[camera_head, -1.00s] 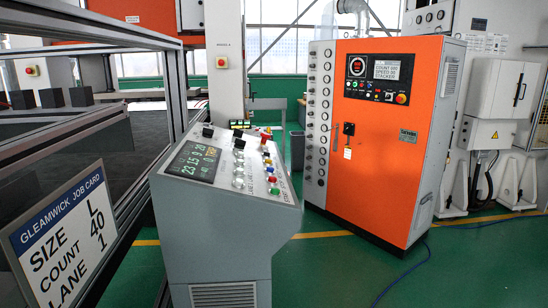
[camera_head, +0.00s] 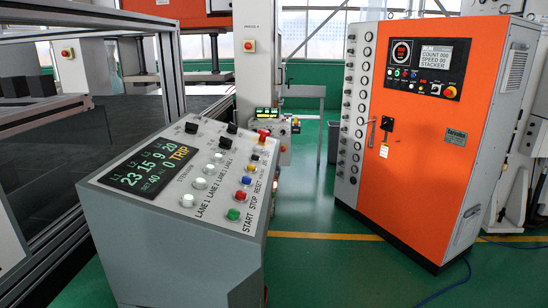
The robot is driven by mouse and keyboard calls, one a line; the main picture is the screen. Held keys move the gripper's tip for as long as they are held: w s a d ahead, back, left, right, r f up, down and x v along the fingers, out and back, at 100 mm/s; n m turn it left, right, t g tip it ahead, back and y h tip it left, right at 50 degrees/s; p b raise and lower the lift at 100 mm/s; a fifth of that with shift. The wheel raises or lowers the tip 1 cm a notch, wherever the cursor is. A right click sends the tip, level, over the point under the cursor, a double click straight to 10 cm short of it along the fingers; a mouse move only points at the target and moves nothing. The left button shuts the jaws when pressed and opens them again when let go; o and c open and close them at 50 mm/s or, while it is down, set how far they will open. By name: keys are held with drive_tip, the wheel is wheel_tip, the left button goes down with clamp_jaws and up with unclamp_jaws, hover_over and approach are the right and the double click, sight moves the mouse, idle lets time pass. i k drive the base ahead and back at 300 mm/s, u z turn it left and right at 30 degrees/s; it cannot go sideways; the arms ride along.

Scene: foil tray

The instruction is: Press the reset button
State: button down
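The grey control console (camera_head: 182,255) stands left of centre with a sloping white panel. On its right side is a column of coloured buttons. The blue button (camera_head: 246,181) has the RESET label beside it. Below it are the red STOP button (camera_head: 240,195) and the green START button (camera_head: 233,214). A yellow button sits just above the blue one, and a red mushroom button (camera_head: 263,134) is at the panel's far end. The console display (camera_head: 151,168) shows 23, 15, 9, 20 and TRIP in yellow. My gripper is not in view.
An orange cabinet (camera_head: 420,150) with its own screen and buttons stands at the right. A metal-framed machine (camera_head: 172,60) stands close on the left. Green floor (camera_head: 330,270) is clear between console and cabinet, with a blue cable lying near the cabinet.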

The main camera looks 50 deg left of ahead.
sight(245, 179)
drive_tip(key=z, duration=0.05)
drive_tip(key=i, duration=2.3)
drive_tip(key=u, duration=3.55)
